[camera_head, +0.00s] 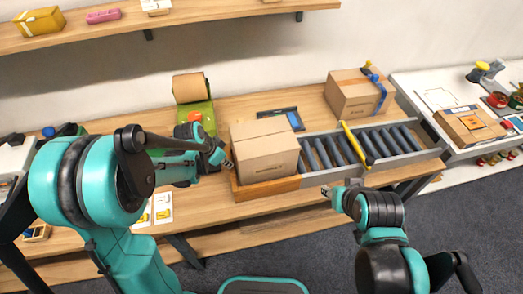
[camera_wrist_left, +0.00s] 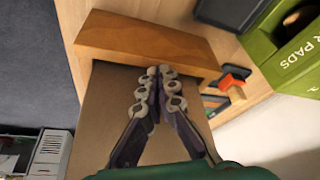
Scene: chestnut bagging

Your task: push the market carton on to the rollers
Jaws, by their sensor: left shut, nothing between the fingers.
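The closed brown market carton (camera_head: 265,158) stands upright on a wooden platform (camera_head: 262,190), at the left end of the rollers (camera_head: 330,152). My left gripper (camera_head: 225,161) is at the carton's left side, shut and empty. In the left wrist view its fingertips (camera_wrist_left: 158,78) meet in front of a brown surface (camera_wrist_left: 108,105) that looks like the carton, with the wooden platform (camera_wrist_left: 150,40) beyond. I cannot tell whether they touch it. My right gripper (camera_head: 328,191) is in front of the roller track, apart from the carton; its jaws are too small to read.
A yellow bar (camera_head: 355,146) crosses above the rollers. Another carton (camera_head: 350,95) with a blue and yellow tool stands behind the track. A white table (camera_head: 440,95) is at the right.

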